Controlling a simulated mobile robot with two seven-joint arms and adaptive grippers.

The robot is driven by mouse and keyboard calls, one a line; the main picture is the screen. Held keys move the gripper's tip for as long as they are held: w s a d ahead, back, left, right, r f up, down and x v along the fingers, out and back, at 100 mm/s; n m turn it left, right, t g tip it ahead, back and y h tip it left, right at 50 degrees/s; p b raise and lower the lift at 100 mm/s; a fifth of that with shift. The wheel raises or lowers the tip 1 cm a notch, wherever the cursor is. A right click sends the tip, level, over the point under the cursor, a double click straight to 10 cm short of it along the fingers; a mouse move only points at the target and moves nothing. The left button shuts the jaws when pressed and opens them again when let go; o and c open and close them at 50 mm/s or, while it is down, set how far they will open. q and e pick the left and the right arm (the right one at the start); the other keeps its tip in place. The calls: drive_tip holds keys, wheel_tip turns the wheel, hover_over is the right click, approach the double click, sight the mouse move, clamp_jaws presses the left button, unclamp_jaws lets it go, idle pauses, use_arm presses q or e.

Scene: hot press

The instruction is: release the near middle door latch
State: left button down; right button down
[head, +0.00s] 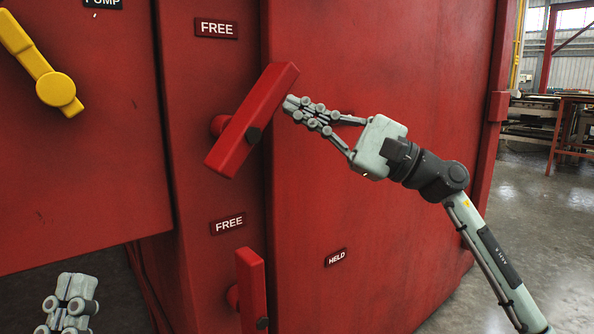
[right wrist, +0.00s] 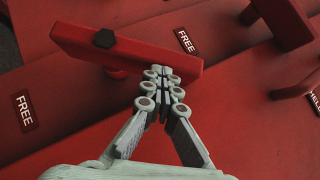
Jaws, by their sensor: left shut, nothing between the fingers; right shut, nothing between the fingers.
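A red latch bar (head: 252,118) is on the red press door, tilted with its upper end to the right. It also shows in the right wrist view (right wrist: 120,50), with a dark bolt head on its face. My right gripper (head: 291,103) is shut and empty, its fingertips at the right side of the bar's upper half. In the right wrist view the fingertips (right wrist: 158,73) are beside the bar's edge; I cannot tell whether they touch. A second red latch bar (head: 251,289) stands nearly upright below. My left gripper (head: 72,285) is shut and empty at the lower left.
One FREE label (head: 217,28) is above the tilted bar and another FREE label (head: 227,223) is below it. A HELD label (head: 336,257) is lower right of it. A yellow handle (head: 45,75) is on the left panel. Open floor (head: 545,240) lies at right.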

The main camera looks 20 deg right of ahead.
sight(281, 82)
drive_tip(key=r+n+g, duration=0.1)
drive_tip(key=a+n+h, duration=0.1)
drive_tip(key=r+n+g, duration=0.1)
drive_tip(key=n, duration=0.1)
drive_tip(key=shift+s+a+r+g+h, duration=0.15)
drive_tip(key=shift+s+r+g+h, duration=0.1)
drive_tip(key=shift+r+g+h, duration=0.05)
drive_tip(key=shift+a+r+n, duration=0.2)
drive_tip(key=shift+n, duration=0.1)
drive_tip(key=shift+s+a+r+n+g+h+p, duration=0.2)
drive_tip(key=shift+a+r+n+g+h+p, duration=0.15)
drive_tip(key=shift+n+g+h, duration=0.2)
drive_tip(key=shift+s+a+r+n+g+h, duration=0.15)
drive_tip(key=shift+a+n+g+h, duration=0.1)
drive_tip(key=shift+a+n+h, duration=0.15)
use_arm(q)
drive_tip(key=shift+w+d+f+g+p, duration=0.4)
drive_tip(key=shift+w+f+g, duration=0.3)
drive_tip(key=shift+f+g, duration=0.15)
use_arm(e)
drive_tip(key=shift+a+n, duration=0.15)
drive_tip(key=shift+n, duration=0.2)
